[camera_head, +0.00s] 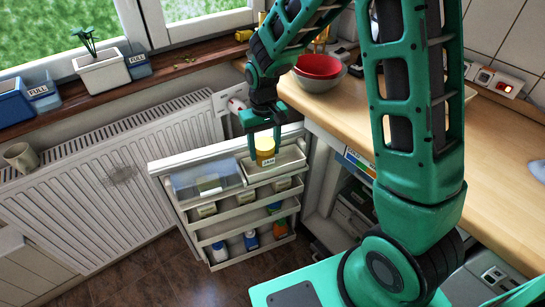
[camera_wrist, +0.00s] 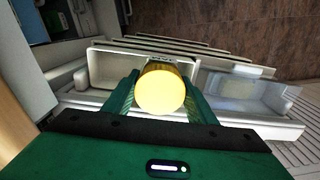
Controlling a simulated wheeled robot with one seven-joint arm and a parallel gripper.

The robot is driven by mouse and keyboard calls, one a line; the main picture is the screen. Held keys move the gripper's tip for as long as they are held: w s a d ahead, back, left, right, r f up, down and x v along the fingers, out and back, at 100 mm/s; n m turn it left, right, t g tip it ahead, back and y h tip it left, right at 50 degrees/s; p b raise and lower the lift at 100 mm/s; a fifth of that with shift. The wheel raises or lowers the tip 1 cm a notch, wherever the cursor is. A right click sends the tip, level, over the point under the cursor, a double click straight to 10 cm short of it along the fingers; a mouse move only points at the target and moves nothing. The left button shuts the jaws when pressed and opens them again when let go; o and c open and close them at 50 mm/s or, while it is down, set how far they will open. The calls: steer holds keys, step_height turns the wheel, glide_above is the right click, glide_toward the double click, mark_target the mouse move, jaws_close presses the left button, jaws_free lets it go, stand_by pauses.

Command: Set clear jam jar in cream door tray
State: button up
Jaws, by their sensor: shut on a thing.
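The jam jar (camera_head: 265,150) has a pale yellow lid, an amber body and a white label. My gripper (camera_head: 262,135) is shut on the jar and holds it upright at the open fridge door. In the wrist view the jar's round lid (camera_wrist: 160,92) sits between my two green fingers. The cream door tray (camera_head: 285,168) is at the top right of the door, directly below or around the jar's base. The tray also shows in the wrist view (camera_wrist: 103,67) and looks empty apart from the jar over it. I cannot tell whether the jar touches the tray floor.
A clear bluish bin (camera_head: 205,182) sits left of the tray on the door's top level. Lower door shelves hold several jars and bottles (camera_head: 251,239). The wooden counter (camera_head: 410,145) with a red bowl (camera_head: 318,66) is to the right. A radiator (camera_head: 110,185) stands behind the door.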

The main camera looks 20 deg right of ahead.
mark_target(273, 156)
steer(key=d, duration=0.1)
steer(key=w+d+f, duration=0.1)
steer(key=d+f, duration=0.1)
steer(key=shift+w+d+f, duration=0.25)
steer(key=shift+w+d, duration=0.05)
steer(key=shift+w, duration=0.1)
steer(key=shift+f, duration=2)
steer(key=shift+f, duration=0.1)
steer(key=o, duration=1.3)
step_height(273, 156, up, 12)
steer(key=f, duration=0.1)
steer(key=s+d+r+m, duration=0.3)
steer(key=s+d+r, duration=0.7)
steer(key=s+d, duration=0.2)
steer(key=s+d+m, duration=0.1)
steer(key=s, duration=0.5)
steer(key=s+d+r+m, duration=0.1)
steer(key=s+d, duration=0.1)
steer(key=s, duration=0.5)
steer(key=s+d+m, duration=0.2)
steer(key=s, duration=0.4)
steer(key=shift+s+d+r, duration=0.2)
steer(key=shift+s+r, duration=0.05)
steer(key=shift+r, duration=0.1)
